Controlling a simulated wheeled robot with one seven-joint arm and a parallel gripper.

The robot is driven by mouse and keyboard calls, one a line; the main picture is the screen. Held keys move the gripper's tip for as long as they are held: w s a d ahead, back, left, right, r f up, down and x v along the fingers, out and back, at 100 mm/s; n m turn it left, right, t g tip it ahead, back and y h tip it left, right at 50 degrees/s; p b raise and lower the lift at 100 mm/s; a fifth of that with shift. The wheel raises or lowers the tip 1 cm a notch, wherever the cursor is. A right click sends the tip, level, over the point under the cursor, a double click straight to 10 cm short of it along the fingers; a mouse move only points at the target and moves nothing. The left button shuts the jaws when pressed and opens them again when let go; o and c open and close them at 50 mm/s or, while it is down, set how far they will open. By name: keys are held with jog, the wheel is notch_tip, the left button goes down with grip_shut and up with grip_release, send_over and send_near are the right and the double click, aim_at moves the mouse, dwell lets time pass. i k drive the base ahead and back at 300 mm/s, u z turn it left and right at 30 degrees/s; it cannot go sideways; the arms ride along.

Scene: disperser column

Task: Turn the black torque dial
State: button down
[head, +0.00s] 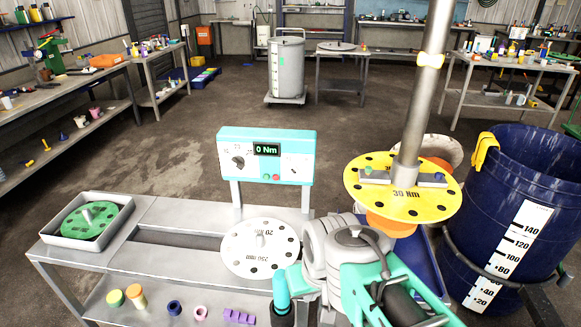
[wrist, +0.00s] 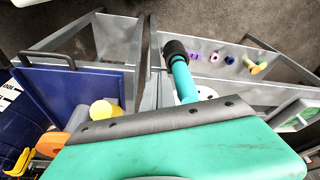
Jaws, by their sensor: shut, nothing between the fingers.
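The black torque dial (head: 238,161) is on the left of the front of a turquoise control box (head: 266,142), with printed scale marks around it. Its exact pointing direction is too small to read. The box's lit display (head: 266,149) reads 0 Nm. My gripper (head: 282,314) is low at the bottom of the head view, to the right of and well below the dial, apart from it. In the wrist view my gripper (wrist: 175,48) shows as a black tip on a turquoise finger, shut and holding nothing. The dial cannot be made out in the wrist view.
A white disc (head: 260,248) lies on the bench below the box; a green disc (head: 90,220) sits in a tray at left. A yellow disc (head: 405,205) is on the metal column at right, near my arm. A blue drum (head: 510,190) stands far right. Small buttons sit beside the dial.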

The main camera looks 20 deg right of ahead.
aim_at(238, 161)
jog(key=k, duration=0.5)
jog(key=u, duration=0.25)
jog(key=i, duration=0.45)
jog(key=u, duration=0.75)
jog(key=i, duration=0.5)
jog(key=u, duration=0.35)
